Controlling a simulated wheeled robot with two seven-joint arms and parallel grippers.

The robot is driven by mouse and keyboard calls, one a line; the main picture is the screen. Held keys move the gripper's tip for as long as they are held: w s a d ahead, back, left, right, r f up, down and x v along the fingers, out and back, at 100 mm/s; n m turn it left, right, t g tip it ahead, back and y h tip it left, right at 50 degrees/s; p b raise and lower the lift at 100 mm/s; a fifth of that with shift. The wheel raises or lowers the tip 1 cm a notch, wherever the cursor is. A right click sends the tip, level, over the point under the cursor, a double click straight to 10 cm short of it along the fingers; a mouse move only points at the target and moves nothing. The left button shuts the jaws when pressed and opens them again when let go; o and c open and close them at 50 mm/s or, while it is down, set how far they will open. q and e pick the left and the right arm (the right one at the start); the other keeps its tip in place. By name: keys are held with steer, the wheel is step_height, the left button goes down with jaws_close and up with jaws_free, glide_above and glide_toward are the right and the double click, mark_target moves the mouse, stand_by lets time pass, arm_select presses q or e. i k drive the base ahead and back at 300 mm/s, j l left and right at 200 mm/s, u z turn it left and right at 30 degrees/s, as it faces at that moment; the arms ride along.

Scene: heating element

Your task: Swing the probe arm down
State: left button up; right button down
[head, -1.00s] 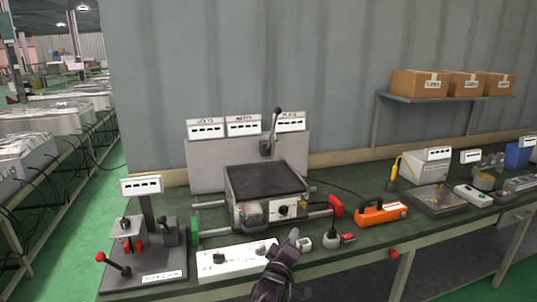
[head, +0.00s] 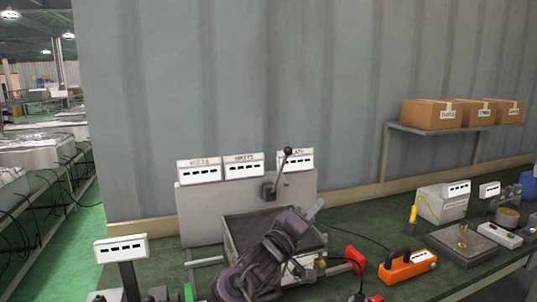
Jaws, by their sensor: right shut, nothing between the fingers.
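A grey lever with a dark knob (head: 287,152) stands up from a dark pivot block on the grey back panel (head: 199,211); it looks like the probe arm. It leans slightly right at the top. Below it is a box-shaped heater with a dark flat top (head: 243,226), partly hidden by my right arm. My right gripper (head: 314,210) is shut and empty. In the picture it is over the heater's right side, below and right of the lever, apart from it. My left gripper is not in view.
Three white displays (head: 243,165) top the back panel. A red handle (head: 355,259) is right of the heater, then an orange device (head: 407,266) and a metal plate (head: 462,243). A display on a post (head: 121,249) stands at left. Boxes (head: 431,114) sit on a wall shelf.

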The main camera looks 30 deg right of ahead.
mark_target(288, 151)
steer(key=i, duration=1.2)
